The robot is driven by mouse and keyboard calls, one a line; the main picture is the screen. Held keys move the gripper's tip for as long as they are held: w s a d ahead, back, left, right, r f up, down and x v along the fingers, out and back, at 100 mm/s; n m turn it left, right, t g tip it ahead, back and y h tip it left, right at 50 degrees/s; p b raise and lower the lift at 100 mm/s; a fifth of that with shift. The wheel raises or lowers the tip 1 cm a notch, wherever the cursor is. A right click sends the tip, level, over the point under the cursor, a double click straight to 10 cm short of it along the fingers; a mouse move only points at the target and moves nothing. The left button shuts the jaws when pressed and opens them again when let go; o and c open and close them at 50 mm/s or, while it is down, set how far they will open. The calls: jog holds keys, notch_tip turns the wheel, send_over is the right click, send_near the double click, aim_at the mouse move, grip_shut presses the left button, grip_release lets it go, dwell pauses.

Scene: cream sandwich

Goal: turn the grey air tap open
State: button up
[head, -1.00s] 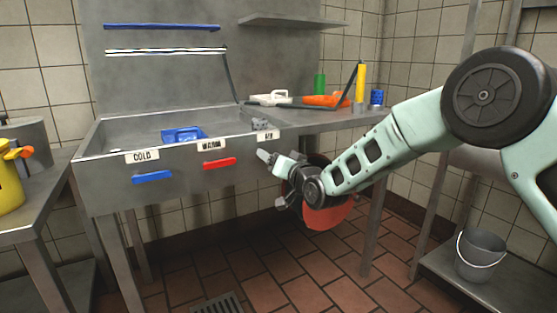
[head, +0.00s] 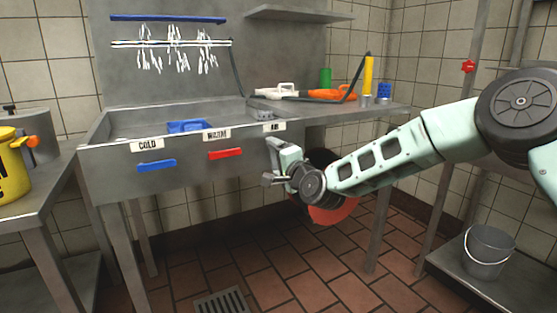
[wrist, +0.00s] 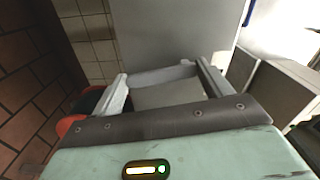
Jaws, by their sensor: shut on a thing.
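The grey air tap (wrist: 160,76) shows in the wrist view as a grey bar running across between my fingers. In the head view it is mostly hidden behind my gripper, below the small label (head: 273,127) at the right end of the sink front. My gripper (head: 276,148) is at the sink front and shut on the tap handle; its two fingers also show in the wrist view (wrist: 163,80). White streaks (head: 180,52) hang in three clusters along the rail above the sink.
The blue cold handle (head: 155,165) and red warm handle (head: 225,154) sit left of my gripper on the sink front (head: 115,172). A red and black round object (head: 330,213) is beneath the counter, close behind my wrist. A bucket (head: 487,252) stands on the low right shelf.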

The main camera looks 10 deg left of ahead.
jog(key=shift+s+a+f+m, duration=0.15)
jog(key=shift+a+m, duration=0.1)
jog(key=shift+m, duration=0.85)
jog(key=o, duration=1.4)
jog(key=p+v, duration=0.2)
jog(key=v, duration=1.5)
jog(key=shift+s+d, duration=0.2)
jog(key=shift+a, duration=0.1)
